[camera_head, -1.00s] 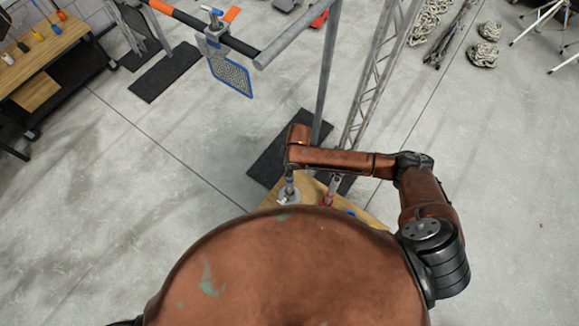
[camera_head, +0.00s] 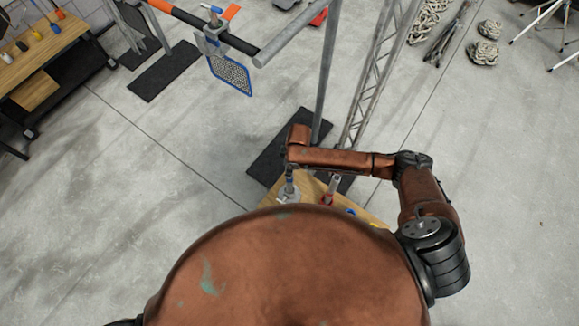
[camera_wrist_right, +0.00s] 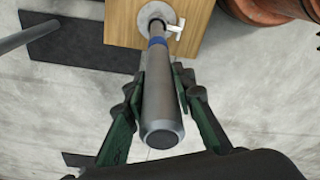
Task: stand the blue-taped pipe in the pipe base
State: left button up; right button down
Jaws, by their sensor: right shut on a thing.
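My right gripper (camera_wrist_right: 160,78) is shut on the grey metal pipe (camera_wrist_right: 162,112), which has a blue tape band (camera_wrist_right: 157,42) towards its far end. In the right wrist view the pipe's far end is at the round pale pipe base (camera_wrist_right: 147,16), which stands on a wooden top. I cannot tell how deep the pipe sits in the base. In the head view the base (camera_head: 288,196) shows under my right wrist, with a short part of the pipe above it. My right fingers are hidden there. My left gripper is not in view.
The wooden top (camera_head: 265,199) is partly hidden by my body. A red-marked pipe fitting (camera_head: 328,193) stands on it, right of the base. A metal stand post (camera_head: 328,75) and a lattice truss (camera_head: 374,85) rise behind. A workbench (camera_head: 50,45) stands far left.

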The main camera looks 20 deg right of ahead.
jog(key=shift+f+b, duration=0.9)
jog(key=shift+f, duration=1.65)
jog(key=c, duration=1.5)
grip_release()
jog(key=shift+c, duration=0.2)
jog(key=shift+f, duration=0.1)
jog(key=r, duration=0.4)
jog(key=d+r, duration=0.1)
jog(key=r, duration=0.7)
jog(key=shift+s+d, duration=0.15)
jog(key=shift+s, duration=0.15)
